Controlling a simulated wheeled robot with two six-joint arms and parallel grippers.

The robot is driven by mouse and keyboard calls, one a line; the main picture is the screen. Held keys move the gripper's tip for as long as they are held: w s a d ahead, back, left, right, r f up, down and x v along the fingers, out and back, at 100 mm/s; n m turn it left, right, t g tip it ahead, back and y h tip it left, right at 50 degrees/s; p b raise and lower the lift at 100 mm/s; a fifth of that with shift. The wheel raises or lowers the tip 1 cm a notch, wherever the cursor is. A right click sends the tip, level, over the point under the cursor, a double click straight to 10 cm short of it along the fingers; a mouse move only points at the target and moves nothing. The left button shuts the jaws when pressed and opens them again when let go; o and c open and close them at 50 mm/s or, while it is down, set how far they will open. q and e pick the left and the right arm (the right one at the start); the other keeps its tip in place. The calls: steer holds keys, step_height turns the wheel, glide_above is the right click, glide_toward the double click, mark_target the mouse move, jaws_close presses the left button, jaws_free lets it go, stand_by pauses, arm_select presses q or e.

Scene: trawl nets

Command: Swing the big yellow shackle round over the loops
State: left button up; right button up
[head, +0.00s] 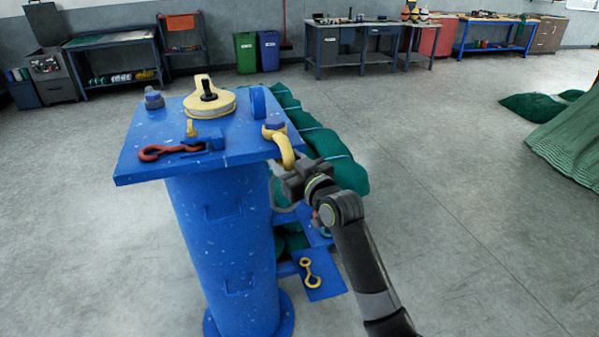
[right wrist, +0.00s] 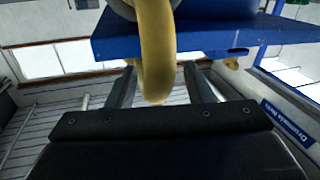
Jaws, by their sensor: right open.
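The big yellow shackle (head: 285,148) hangs at the right front edge of the blue stand's top plate (head: 150,130), below a blue lug. My right gripper (head: 296,176) is just below and right of it. In the right wrist view the shackle's curved bow (right wrist: 155,45) comes down between my two open fingers, with a gap on either side. A thin grey curved loop (head: 279,203) shows below the gripper, partly hidden by it; I cannot tell what it joins. My left gripper is not in view.
The plate carries a yellow pulley (head: 222,103) and a red hook (head: 165,151). A small yellow fitting (head: 309,272) lies on a low blue shelf. Green netting (head: 325,145) lies behind my right gripper.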

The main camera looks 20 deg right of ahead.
steer(key=b+v, duration=0.3)
steer(key=v, duration=1.4)
steer(key=shift+s+a+r, duration=0.1)
